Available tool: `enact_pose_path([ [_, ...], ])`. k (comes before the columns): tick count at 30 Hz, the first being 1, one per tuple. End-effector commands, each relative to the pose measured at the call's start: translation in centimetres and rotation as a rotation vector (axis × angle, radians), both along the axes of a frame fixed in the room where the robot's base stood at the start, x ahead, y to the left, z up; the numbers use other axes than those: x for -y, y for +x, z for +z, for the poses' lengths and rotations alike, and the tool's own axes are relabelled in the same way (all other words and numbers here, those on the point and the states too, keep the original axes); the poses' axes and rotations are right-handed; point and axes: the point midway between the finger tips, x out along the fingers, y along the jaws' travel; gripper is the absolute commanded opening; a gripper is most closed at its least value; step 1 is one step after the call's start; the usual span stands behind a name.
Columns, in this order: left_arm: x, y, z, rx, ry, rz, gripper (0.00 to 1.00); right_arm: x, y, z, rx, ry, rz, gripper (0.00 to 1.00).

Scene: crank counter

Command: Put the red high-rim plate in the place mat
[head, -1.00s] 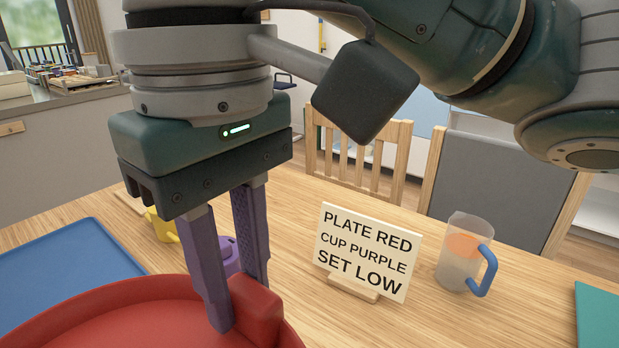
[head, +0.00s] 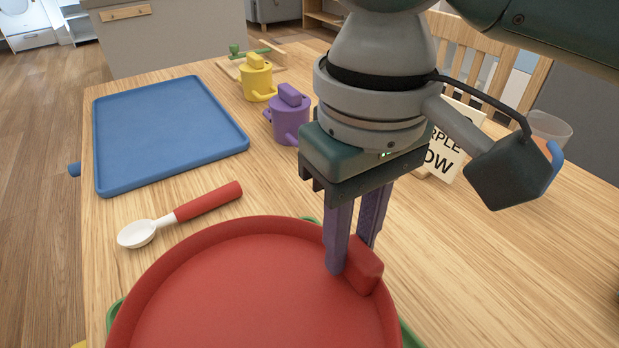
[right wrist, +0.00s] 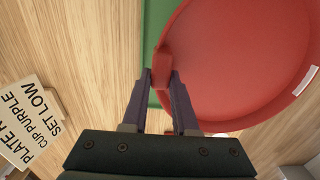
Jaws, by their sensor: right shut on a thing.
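The red high-rim plate (head: 240,290) fills the lower middle of the head view, with a raised block-like grip on its right rim. It also shows in the right wrist view (right wrist: 240,65). My right gripper (head: 352,262) is shut on that grip; its purple fingers show on either side of it in the right wrist view (right wrist: 161,78). A green mat (head: 411,337) lies under the plate, mostly hidden, with small parts showing around the rim; a green strip also shows in the right wrist view (right wrist: 154,22). I cannot tell whether the plate touches it. My left gripper is not in view.
A spoon with a red handle (head: 207,201) lies just beyond the plate. A blue tray (head: 165,130), a purple cup (head: 290,120) and a yellow cup (head: 257,80) stand farther back. A sign (head: 445,155) and a clear jug (head: 550,128) are behind my right arm.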

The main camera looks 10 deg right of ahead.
Motion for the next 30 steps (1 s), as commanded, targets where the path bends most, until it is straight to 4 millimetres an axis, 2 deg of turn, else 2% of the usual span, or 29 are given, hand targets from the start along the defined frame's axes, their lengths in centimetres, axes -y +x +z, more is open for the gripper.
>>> enact_pose_path([
  [1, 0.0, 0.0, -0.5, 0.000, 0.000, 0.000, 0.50, 0.0, 0.0, -1.0, 0.000, 0.001, 0.000, 0.00],
  [8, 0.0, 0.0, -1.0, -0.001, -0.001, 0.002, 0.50, -0.1, 0.0, -2.6, 0.002, 0.002, 0.001, 0.00],
  [15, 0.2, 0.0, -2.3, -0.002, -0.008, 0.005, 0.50, -0.1, 0.0, -6.1, 0.001, 0.001, 0.001, 0.00],
  [26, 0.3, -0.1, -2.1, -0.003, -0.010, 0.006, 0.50, -0.1, 0.0, -6.3, 0.002, 0.003, 0.001, 0.00],
  [27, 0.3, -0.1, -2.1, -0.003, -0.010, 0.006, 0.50, -0.1, 0.0, -6.3, 0.002, 0.001, 0.001, 0.30],
  [30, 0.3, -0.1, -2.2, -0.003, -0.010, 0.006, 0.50, 0.0, 0.0, -6.3, 0.002, 0.001, 0.001, 0.42],
])
